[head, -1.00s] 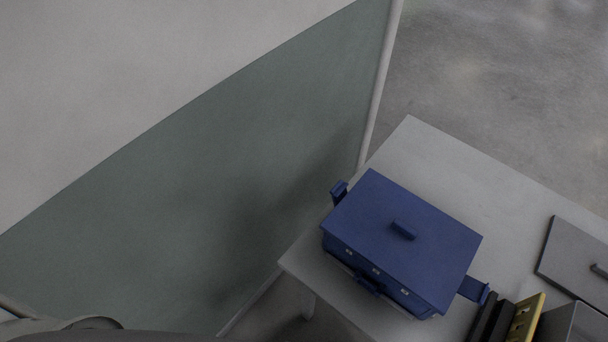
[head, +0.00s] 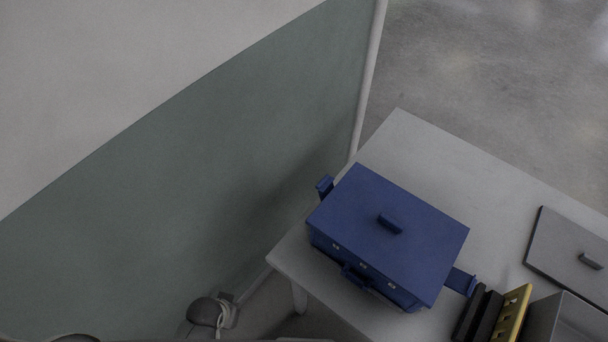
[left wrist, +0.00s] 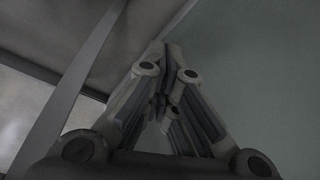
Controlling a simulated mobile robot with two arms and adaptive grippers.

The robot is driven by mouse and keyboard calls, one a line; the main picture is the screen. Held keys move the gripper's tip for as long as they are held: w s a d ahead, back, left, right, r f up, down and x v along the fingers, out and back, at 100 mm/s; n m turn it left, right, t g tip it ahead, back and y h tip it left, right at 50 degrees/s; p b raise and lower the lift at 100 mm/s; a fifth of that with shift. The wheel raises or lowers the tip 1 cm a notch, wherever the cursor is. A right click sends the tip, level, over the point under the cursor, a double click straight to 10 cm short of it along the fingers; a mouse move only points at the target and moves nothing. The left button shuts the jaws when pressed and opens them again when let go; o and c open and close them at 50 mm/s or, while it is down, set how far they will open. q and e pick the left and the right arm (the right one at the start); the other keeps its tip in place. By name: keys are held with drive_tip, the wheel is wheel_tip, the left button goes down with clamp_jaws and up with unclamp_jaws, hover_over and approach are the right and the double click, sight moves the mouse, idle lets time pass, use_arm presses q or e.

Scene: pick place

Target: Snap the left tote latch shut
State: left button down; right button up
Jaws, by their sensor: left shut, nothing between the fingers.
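The blue tote (head: 330,249) stands on the grey table with its lid (head: 400,235) on and a small handle on top. The left latch (head: 325,187) juts outward from the tote's left end, swung away from the body. The right latch (head: 461,282) also sticks out at the right end. My left gripper (left wrist: 165,72) shows in the left wrist view, its fingers together and empty. No tote shows in that view, so the gripper is apart from it. My right gripper is not visible.
The grey table (head: 440,150) is bare behind the tote. Dark and yellow upright pieces (head: 514,312), a grey box (head: 570,320) and a flat grey lid (head: 572,250) lie to the right. A green-grey wall panel (head: 230,160) stands left of the table.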

sight(327, 191)
use_arm(q)
drive_tip(key=w+r+n+t, duration=0.1)
drive_tip(key=w+r+t, duration=0.15)
drive_tip(key=r, duration=0.75)
drive_tip(key=w+r+n+t, duration=0.1)
drive_tip(key=w+r, duration=0.3)
drive_tip(key=r, duration=0.6)
drive_tip(key=w+d+r+n+t+h, duration=0.2)
drive_tip(key=w+d+r+t, duration=0.15)
drive_tip(key=w, duration=0.45)
drive_tip(key=w+d+r+n+t+h, duration=0.25)
drive_tip(key=w+r+t, duration=0.2)
drive_tip(key=w, duration=0.35)
drive_tip(key=w+d+g+h+p, duration=0.2)
drive_tip(key=d+h, duration=0.6)
drive_tip(key=d, duration=0.5)
drive_tip(key=shift+w+f+n+g, duration=0.35)
drive_tip(key=shift+w+g, duration=0.1)
drive_tip(key=shift+w, duration=0.55)
